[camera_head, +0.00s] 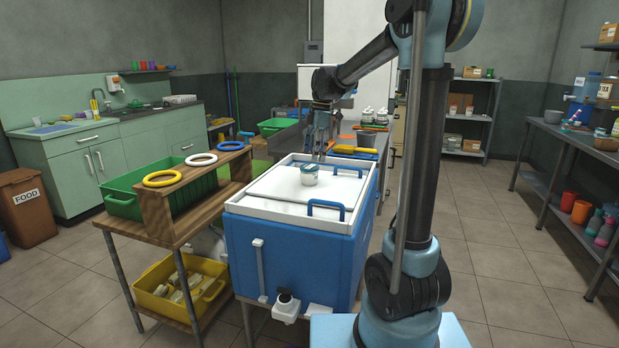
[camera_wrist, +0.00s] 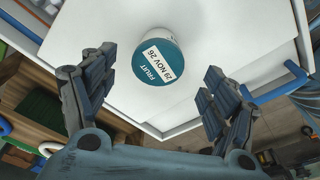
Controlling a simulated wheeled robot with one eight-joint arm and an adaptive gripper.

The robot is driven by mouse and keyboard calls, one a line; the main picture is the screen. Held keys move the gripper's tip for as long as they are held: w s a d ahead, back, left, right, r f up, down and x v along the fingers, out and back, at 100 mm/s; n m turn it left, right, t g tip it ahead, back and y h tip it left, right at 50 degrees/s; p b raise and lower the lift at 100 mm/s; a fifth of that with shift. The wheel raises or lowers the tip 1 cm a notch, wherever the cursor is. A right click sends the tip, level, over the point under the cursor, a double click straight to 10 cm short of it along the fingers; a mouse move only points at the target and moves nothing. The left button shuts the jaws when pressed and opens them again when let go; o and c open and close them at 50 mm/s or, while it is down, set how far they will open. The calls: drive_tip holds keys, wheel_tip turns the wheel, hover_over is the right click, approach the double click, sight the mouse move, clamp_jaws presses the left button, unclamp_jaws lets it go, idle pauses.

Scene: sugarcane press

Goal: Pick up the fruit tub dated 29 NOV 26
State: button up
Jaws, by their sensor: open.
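The fruit tub (camera_head: 309,174) stands on the white lid of the blue cooler box (camera_head: 297,241). In the wrist view the tub (camera_wrist: 157,62) shows a round teal lid with a white label reading FRUIT 29 NOV 26. My gripper (camera_head: 322,154) is just behind and above the tub in the head view. In the wrist view my gripper (camera_wrist: 158,84) has its two fingers spread wide, one on each side of the picture. The tub lies between and beyond the fingertips, and neither finger appears to touch it. The gap in height cannot be judged exactly.
Blue handles (camera_head: 326,208) stand up from the cooler lid. A wooden rack with coloured rings (camera_head: 203,159) stands at its left, beside a green crate (camera_head: 122,203). Items sit on a table behind the cooler. The lid around the tub is clear.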

sight(310, 166)
drive_tip(key=shift+s+a+f, duration=0.1)
drive_tip(key=shift+a+f, duration=0.15)
drive_tip(key=shift+f, duration=0.95)
drive_tip(key=shift+s+a+f, duration=0.1)
drive_tip(key=shift+a+f, duration=0.2)
drive_tip(key=shift+f, duration=0.95)
drive_tip(key=shift+a+f, duration=0.25)
drive_tip(key=shift+f, duration=0.95)
drive_tip(key=c, duration=1.3)
